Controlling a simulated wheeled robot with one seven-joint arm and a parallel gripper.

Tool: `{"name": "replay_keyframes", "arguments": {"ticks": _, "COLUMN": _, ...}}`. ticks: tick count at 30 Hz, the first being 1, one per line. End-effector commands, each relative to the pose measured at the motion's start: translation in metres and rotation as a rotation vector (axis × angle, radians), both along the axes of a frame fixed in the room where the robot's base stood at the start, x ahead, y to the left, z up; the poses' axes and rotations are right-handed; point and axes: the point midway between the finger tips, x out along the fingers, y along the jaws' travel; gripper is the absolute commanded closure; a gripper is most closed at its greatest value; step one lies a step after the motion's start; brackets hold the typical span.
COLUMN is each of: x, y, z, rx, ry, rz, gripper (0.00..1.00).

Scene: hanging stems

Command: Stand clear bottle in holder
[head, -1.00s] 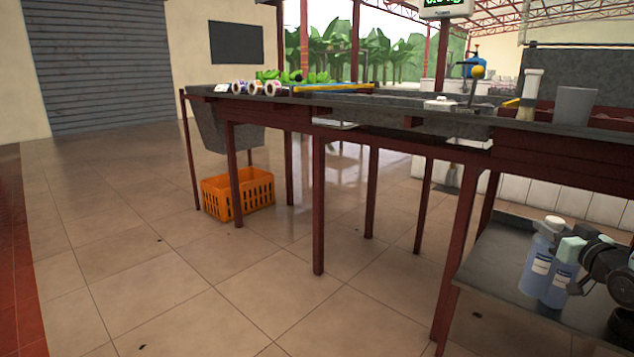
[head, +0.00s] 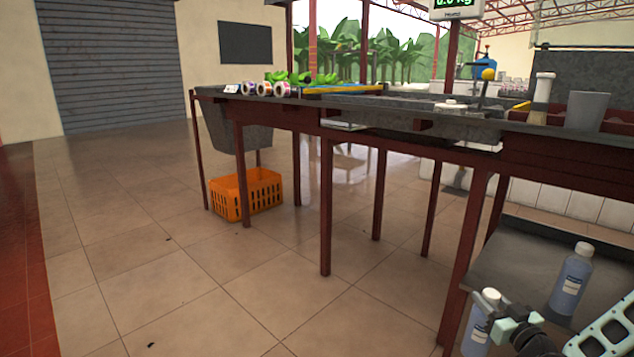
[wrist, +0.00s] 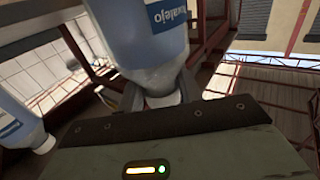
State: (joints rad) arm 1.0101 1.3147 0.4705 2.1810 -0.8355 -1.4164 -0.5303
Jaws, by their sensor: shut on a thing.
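A pale bluish clear bottle (head: 478,330) with a white cap and a dark blue label is at the lower right of the head view. My gripper (head: 507,328) is shut on its upper end. In the wrist view the fingers (wrist: 160,95) close on either side of the neck of this bottle (wrist: 150,45), and the label shows at the top edge. A similar bottle (head: 571,285) stands upright on the low grey shelf. It also shows at the left of the wrist view (wrist: 15,118). I cannot make out a holder for certain.
The low grey shelf (head: 520,250) lies under the long table (head: 400,115), whose red legs (head: 326,205) stand near the held bottle. An orange crate (head: 247,195) sits on the floor; floor at left is clear.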

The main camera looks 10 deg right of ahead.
Motion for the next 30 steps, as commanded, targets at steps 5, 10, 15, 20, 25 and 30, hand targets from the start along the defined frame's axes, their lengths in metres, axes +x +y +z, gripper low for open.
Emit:
{"name": "replay_keyframes", "arguments": {"ticks": 5, "x": -0.006, "y": 0.053, "z": -0.022, "rx": 0.013, "ry": -0.002, "rz": 0.009, "gripper": 1.00}}
{"name": "replay_keyframes", "arguments": {"ticks": 10, "x": -0.010, "y": 0.095, "z": -0.030, "rx": 0.013, "ry": -0.002, "rz": -0.004, "gripper": 1.00}}
{"name": "replay_keyframes", "arguments": {"ticks": 15, "x": -0.013, "y": 0.122, "z": -0.030, "rx": 0.008, "ry": -0.003, "rz": -0.030, "gripper": 1.00}}
{"name": "replay_keyframes", "arguments": {"ticks": 20, "x": -0.014, "y": 0.138, "z": -0.028, "rx": 0.006, "ry": -0.003, "rz": -0.052, "gripper": 1.00}}
{"name": "replay_keyframes", "arguments": {"ticks": 25, "x": -0.014, "y": 0.149, "z": -0.024, "rx": 0.004, "ry": -0.004, "rz": -0.072, "gripper": 1.00}}
{"name": "replay_keyframes", "arguments": {"ticks": 30, "x": -0.018, "y": 0.149, "z": -0.005, "rx": -0.003, "ry": -0.004, "rz": -0.071, "gripper": 1.00}}
